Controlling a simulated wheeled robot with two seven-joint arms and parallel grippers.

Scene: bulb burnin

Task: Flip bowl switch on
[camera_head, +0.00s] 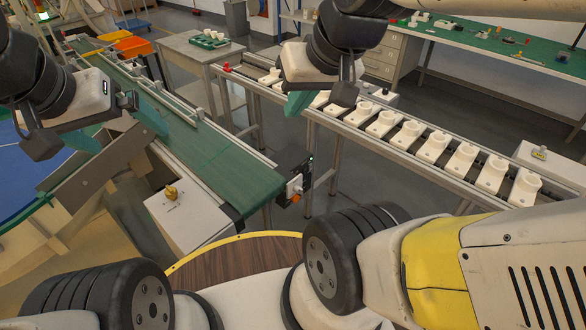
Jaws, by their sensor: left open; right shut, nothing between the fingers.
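A white control box (190,222) with a small brass-yellow knob (171,192) stands below the green conveyor, beside the round blue-topped unit (18,185). It may be the bowl switch; no readable label shows. A second white box with a yellow switch (539,153) is at the far right. My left gripper (116,130) is open and empty, its teal fingers spread above the conveyor's left side, up and left of the knob. My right gripper (298,104) is shut and empty in front of the rail of white holders, well away from both boxes.
The green conveyor (215,165) runs diagonally, with a dark sensor bracket (297,178) at its near end. A rail carries several white holders (432,146). A slanted metal chute (95,160) lies below my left gripper. A green bench (480,40) is behind.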

